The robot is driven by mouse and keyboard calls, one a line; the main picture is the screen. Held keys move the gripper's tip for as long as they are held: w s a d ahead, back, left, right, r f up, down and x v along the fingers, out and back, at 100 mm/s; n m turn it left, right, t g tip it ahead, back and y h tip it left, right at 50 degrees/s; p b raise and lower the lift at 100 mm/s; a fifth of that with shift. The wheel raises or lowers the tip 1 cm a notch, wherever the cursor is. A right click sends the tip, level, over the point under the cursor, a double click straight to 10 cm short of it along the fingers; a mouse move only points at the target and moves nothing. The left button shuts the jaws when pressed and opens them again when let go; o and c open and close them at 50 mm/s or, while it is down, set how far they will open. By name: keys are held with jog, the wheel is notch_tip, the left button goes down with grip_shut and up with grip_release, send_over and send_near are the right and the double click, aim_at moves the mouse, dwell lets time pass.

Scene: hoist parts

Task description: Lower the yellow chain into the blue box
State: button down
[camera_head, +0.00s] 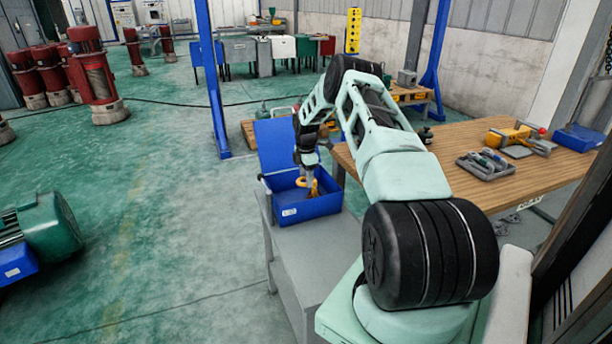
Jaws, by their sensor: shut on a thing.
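The blue box (310,209) stands open on a grey cabinet, with its lid (276,145) raised at the back. The yellow chain (302,183) shows as a small yellow shape at the box opening. My gripper (308,175) points down over the box and is shut on the yellow chain. The chain's upper part is at the fingers, and its lower part is inside or just above the box; I cannot tell if it touches the floor of the box.
The grey cabinet (309,262) bears the box. A wooden table (530,172) at right holds a tool tray (485,164), a yellow device (510,135) and a blue bin (578,138). A blue post (211,80) stands behind.

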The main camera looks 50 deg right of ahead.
notch_tip(320, 180, down, 3)
jog(key=shift+r+b, duration=0.1)
jog(key=shift+b, duration=0.8)
jog(key=c, duration=0.6)
grip_release()
jog(key=shift+o, duration=0.2)
notch_tip(320, 180, up, 17)
jog(key=b, duration=0.2)
jog(key=shift+r+b, duration=0.2)
jog(key=shift+b, duration=0.2)
